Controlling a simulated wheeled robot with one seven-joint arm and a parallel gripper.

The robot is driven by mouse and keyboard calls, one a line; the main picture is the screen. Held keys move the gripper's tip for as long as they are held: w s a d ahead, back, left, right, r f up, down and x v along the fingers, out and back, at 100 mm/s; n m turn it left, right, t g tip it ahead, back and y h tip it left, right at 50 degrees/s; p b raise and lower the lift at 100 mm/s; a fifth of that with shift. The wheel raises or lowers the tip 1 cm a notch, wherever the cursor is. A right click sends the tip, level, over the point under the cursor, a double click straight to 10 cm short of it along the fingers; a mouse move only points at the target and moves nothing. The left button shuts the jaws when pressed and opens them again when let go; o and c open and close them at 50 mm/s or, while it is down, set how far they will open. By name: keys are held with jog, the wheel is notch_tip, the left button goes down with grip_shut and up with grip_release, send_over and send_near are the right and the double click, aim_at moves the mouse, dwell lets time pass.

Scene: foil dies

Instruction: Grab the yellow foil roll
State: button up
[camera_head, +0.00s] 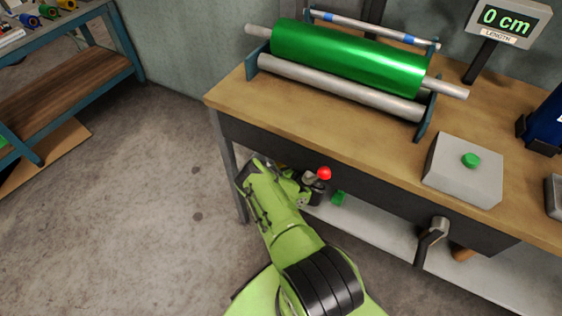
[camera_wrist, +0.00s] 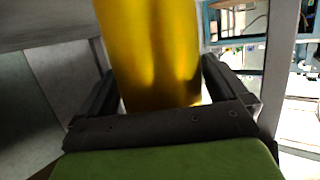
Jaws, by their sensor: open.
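The yellow foil roll (camera_wrist: 152,45) fills the middle of the wrist view, a broad shiny cylinder running up out of the top of the picture. My gripper (camera_wrist: 160,82) is open, with one dark finger on each side of the roll. The roll's near end is close to the dark palm; I cannot tell whether anything touches. In the head view my gripper (camera_head: 316,186) is low beside the workbench, below its top edge. The held-between roll is mostly hidden there by my green arm.
A lower shelf (camera_head: 375,229) runs beneath. A blue rack (camera_head: 70,75) stands left; floor between is clear.

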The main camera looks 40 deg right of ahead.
jog(key=c, duration=1.1)
jog(key=shift+w, duration=0.1)
jog(key=shift+c, duration=0.3)
